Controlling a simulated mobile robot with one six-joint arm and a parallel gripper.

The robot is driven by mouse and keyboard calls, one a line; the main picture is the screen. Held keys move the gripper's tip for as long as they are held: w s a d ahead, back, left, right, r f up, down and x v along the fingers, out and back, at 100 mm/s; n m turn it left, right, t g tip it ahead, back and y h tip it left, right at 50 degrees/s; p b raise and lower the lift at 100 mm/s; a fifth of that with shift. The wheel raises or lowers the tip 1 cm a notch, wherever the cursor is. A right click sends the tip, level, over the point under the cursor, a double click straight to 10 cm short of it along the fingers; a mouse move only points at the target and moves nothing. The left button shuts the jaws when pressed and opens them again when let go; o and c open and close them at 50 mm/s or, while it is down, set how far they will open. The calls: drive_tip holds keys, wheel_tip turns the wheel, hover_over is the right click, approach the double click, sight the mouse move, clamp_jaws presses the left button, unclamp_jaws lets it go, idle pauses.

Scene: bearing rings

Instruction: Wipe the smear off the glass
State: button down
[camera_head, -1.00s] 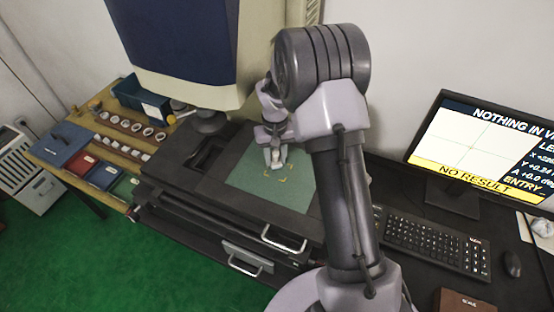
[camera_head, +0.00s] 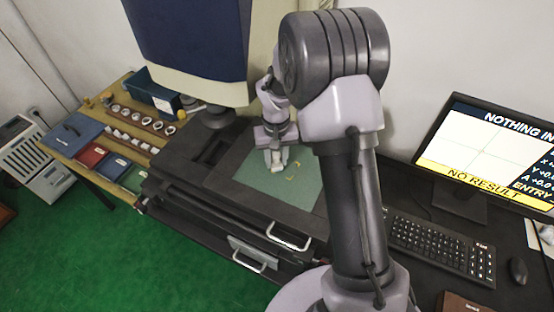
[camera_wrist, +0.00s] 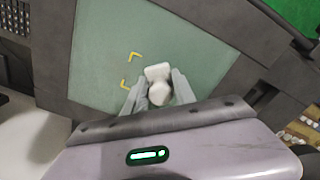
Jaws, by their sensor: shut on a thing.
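The glass (camera_head: 303,194) is a greenish plate set in a dark stage, with yellow corner marks on it. It also shows in the wrist view (camera_wrist: 100,50). My gripper (camera_head: 277,160) is over the left part of the glass. In the wrist view my gripper (camera_wrist: 158,92) is shut on a small white wiper (camera_wrist: 158,72), seen beside the yellow marks. I cannot tell whether the wiper touches the glass. I cannot make out a smear in either view.
A large cream and blue housing (camera_head: 190,45) hangs above the stage. A keyboard (camera_head: 440,248) and a monitor (camera_head: 490,150) stand to the right. A wooden bench at left holds a blue bin (camera_head: 152,92), rings and coloured trays (camera_head: 90,155). Drawer handles (camera_head: 288,238) stick out in front.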

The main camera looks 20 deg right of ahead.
sight(276, 154)
drive_tip(key=shift+r+p, duration=1.05)
drive_tip(key=shift+r, duration=0.95)
wheel_tip(276, 154, up, 3)
drive_tip(key=shift+r+p, duration=0.1)
drive_tip(key=shift+p, duration=1.1)
